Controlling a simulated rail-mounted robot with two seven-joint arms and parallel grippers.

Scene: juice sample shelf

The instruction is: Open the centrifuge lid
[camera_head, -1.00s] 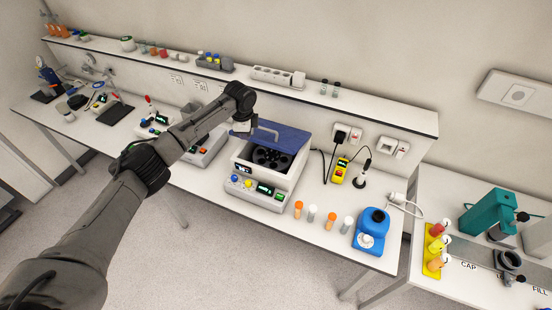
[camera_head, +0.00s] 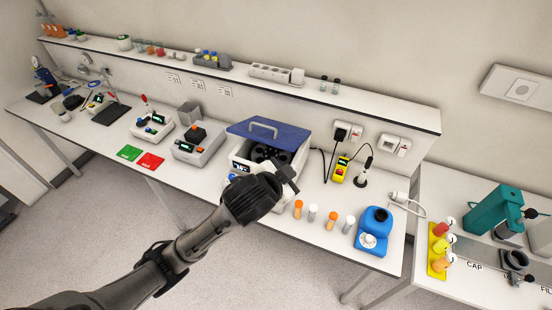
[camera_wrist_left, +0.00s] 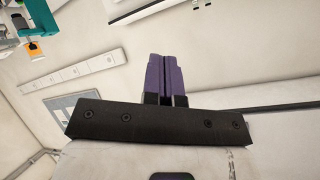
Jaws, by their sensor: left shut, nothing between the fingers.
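The centrifuge stands on the bench, and its blue lid (camera_head: 275,138) with a pale handle (camera_head: 262,126) is raised and tilted back. The dark rotor (camera_head: 262,153) shows in the open chamber. My left gripper (camera_head: 292,178) is in front of the centrifuge, apart from the lid. My left wrist hides most of the centrifuge's front panel. In the left wrist view, the purple fingers (camera_wrist_left: 166,78) are together with nothing between them. My right gripper is in neither view.
A grey device (camera_head: 198,145) stands to the left. A shelf (camera_head: 370,108) runs behind.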

